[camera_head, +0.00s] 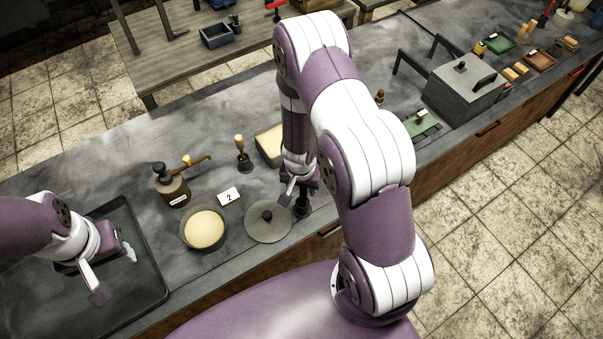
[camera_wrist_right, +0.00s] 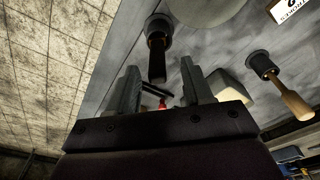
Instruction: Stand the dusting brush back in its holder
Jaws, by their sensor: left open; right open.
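A dark-handled upright piece (camera_head: 302,207), which looks like the dusting brush, stands on the counter near its front edge, beside the round grey lid. In the right wrist view the dark brush handle (camera_wrist_right: 157,62) rises from a round grey holder (camera_wrist_right: 158,27). My right gripper (camera_head: 299,188) is open right above it. In its wrist view the handle shows in the gap between the spread fingers, with no contact visible. My left gripper (camera_head: 112,272) is open over the dark tray at the left. The brush's lower end is hidden.
A wooden-handled tool (camera_head: 241,145) stands in a dark base. A bowl of pale powder (camera_head: 205,229), the lid (camera_head: 267,228), a card marked 2 (camera_head: 229,197) and a brown bottle (camera_head: 173,190) stand close by. The dark tray (camera_head: 150,291) fills the left end.

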